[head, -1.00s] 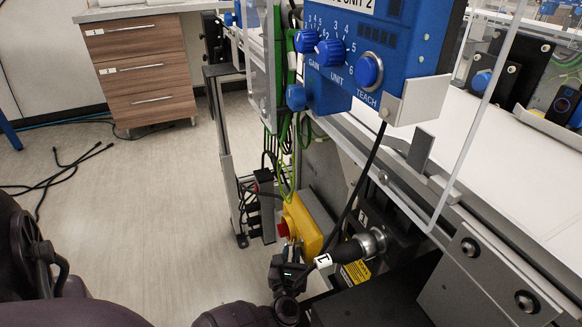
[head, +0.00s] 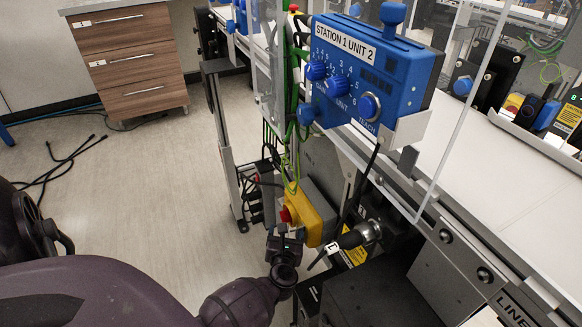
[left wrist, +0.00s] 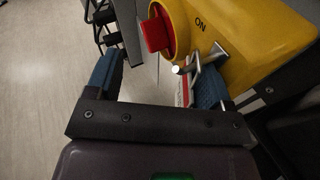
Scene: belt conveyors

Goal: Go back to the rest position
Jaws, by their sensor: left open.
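My left gripper (head: 285,236) is open, with its blue fingers just below a yellow switch box (head: 312,216) on the conveyor's side frame. The left wrist view shows the gap between the fingers (left wrist: 158,80) empty. My right gripper is not in view.
A blue station box (head: 372,70) with knobs stands above the conveyor's near edge, beside a clear panel. A black connector with a cable (head: 360,236) is right of my gripper. A wooden drawer unit (head: 130,58) stands at the back left. Open floor (head: 150,190) lies to the left.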

